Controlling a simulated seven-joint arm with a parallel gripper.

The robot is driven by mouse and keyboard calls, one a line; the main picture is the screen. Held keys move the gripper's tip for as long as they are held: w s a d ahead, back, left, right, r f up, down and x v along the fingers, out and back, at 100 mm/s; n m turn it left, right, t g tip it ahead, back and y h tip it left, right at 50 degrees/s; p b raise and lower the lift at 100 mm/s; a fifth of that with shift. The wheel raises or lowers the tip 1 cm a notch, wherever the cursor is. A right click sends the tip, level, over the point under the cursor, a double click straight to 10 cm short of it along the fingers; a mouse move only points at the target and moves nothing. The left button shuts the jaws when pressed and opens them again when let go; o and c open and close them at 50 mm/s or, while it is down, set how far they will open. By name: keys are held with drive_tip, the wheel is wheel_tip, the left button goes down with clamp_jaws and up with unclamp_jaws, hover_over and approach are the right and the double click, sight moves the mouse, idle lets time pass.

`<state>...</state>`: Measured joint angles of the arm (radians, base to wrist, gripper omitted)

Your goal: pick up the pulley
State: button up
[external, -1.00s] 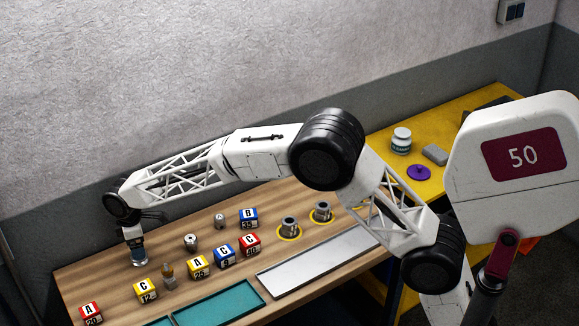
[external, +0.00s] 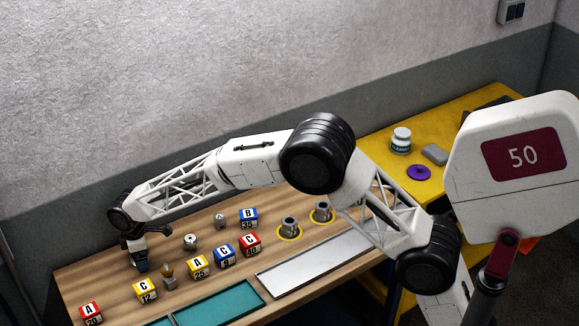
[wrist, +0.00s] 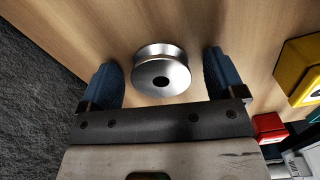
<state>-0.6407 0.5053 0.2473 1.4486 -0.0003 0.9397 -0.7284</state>
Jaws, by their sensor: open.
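The pulley (wrist: 162,72) is a shiny metal grooved wheel with a dark centre hole. In the wrist view it lies on the wooden bench top between the two blue fingertips of my gripper (wrist: 161,78), with a gap visible on each side. My gripper is open, and its fingers do not visibly touch the pulley. In the external view my gripper (external: 140,264) is low over the left part of the bench; I cannot make out the pulley there, where the gripper seems to hide it.
A yellow block (external: 146,290) and a brass-topped part (external: 168,276) stand close on the front side. Small metal parts (external: 190,242) and several lettered blocks (external: 226,256) lie to the right. A teal tray (external: 218,304) is at the front. The wall is close behind.

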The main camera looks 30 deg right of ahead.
idle(0.3)
drive_tip(key=c, duration=1.1)
drive_tip(key=shift+o, duration=0.2)
drive_tip(key=shift+r, duration=0.15)
wheel_tip(320, 180, up, 10)
